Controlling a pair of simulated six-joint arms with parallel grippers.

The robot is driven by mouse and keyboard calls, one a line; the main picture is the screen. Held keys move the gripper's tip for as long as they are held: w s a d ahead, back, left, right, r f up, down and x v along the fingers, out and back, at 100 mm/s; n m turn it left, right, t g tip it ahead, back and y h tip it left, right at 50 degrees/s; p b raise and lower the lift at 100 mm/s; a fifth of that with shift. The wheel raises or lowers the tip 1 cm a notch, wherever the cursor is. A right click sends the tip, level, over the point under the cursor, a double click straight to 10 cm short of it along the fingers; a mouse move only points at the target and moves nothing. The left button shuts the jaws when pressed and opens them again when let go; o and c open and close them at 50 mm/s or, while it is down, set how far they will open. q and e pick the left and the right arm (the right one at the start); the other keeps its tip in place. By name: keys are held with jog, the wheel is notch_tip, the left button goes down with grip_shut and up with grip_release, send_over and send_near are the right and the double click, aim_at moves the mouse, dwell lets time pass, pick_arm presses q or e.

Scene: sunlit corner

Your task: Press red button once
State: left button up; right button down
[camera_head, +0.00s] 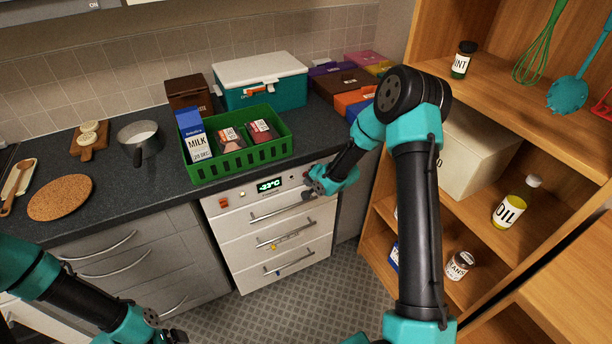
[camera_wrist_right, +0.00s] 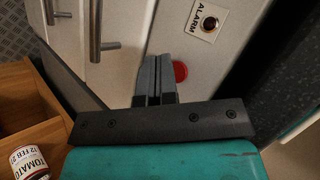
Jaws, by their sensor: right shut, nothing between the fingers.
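The red button (camera_wrist_right: 181,71) shows in the right wrist view on the white front panel, just right of my right gripper's fingertips, which partly overlap it. Whether they touch it I cannot tell. My right gripper (camera_wrist_right: 154,62) is shut and empty. In the head view my right gripper (camera_head: 309,193) is at the right end of the control panel, above the top drawer handle, and the button is hidden or too small to make out. My left gripper (camera_head: 176,337) is low at the bottom edge, far from the panel; its jaw state is unclear.
An ALARM plate (camera_wrist_right: 208,20) with a round dark fitting sits near the button. The panel has a lit display (camera_head: 270,185) and a small reddish switch (camera_head: 223,201). A green crate (camera_head: 240,163) stands on the counter above. An open wooden shelf (camera_head: 385,222) stands at right.

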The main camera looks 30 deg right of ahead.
jog(key=shift+s, duration=0.35)
jog(key=s, duration=0.4)
jog(key=shift+s, duration=0.4)
dwell(0.8)
jog(key=s+a+f+n+g, duration=0.2)
jog(key=s+a+f+n, duration=0.1)
jog(key=s, duration=0.5)
jog(key=s+a+f+n+g, duration=0.3)
jog(key=s+a, duration=0.3)
jog(key=s, duration=0.2)
jog(key=s+a+f+n+g, duration=0.3)
jog(key=s+a+f, duration=0.1)
jog(key=s, duration=0.4)
jog(key=shift+s+a+f, duration=0.2)
jog(key=shift+s+f, duration=0.2)
jog(key=shift+f, duration=0.15)
jog(key=shift+w, duration=0.1)
dwell(0.4)
